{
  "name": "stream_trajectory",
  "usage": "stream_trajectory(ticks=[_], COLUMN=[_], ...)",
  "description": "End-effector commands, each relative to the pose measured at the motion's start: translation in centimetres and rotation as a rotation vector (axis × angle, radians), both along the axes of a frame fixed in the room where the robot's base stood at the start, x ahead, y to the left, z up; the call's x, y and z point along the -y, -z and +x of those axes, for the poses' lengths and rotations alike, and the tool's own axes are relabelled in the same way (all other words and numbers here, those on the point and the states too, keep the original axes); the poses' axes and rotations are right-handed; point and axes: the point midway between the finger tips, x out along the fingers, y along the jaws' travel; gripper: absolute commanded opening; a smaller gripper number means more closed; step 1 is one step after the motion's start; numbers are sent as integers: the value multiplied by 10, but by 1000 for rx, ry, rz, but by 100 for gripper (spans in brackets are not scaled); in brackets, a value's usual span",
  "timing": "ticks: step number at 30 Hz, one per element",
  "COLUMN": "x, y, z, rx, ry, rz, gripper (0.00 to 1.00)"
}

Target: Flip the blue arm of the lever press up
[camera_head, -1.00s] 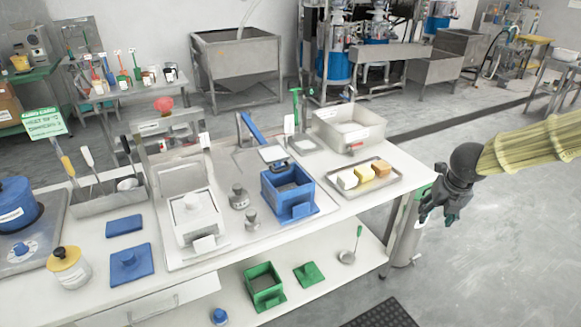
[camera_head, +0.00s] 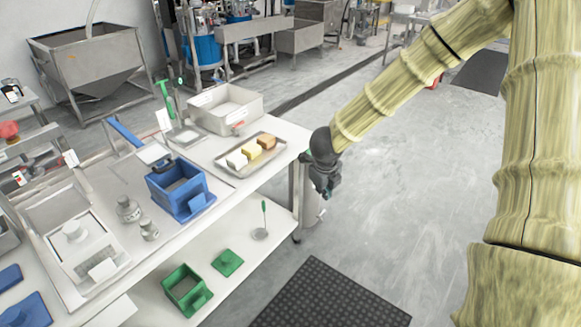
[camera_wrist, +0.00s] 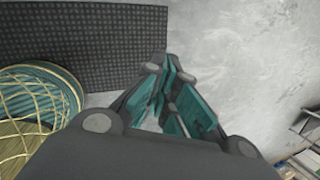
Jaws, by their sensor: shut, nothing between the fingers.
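The lever press stands toward the back of the white table. Its blue arm (camera_head: 125,132) slants up and to the left, above a pale square plate (camera_head: 153,153). A blue square box (camera_head: 180,188) sits just in front of it. My gripper (camera_head: 327,190) hangs off the table's right end, over the floor, well to the right of the press. Its fingers are shut and empty, pointing down. The press is not in the wrist view.
A tray (camera_head: 225,168) with several blocks lies near the table's right end, between my gripper and the press. A metal bin (camera_head: 225,107) stands behind it. A green-handled tool (camera_head: 163,94) stands upright near the blue arm. A dark mat (camera_head: 330,297) lies on the open floor.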

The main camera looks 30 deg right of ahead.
Motion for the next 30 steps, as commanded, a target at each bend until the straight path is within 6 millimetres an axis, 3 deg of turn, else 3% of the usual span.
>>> stream_trajectory(ticks=[3,11,17,24,30], x=[-8,-37,-70,-120,-161], y=[41,118,174,234,266], z=[-20,-68,-118,-198,-274], rx=[-86,-267,-385,-456,-422], ry=[-272,-904,-1417,-2053,-2533], rz=[-137,-354,-446,-462,-407], gripper=[0,0,0,0,0])
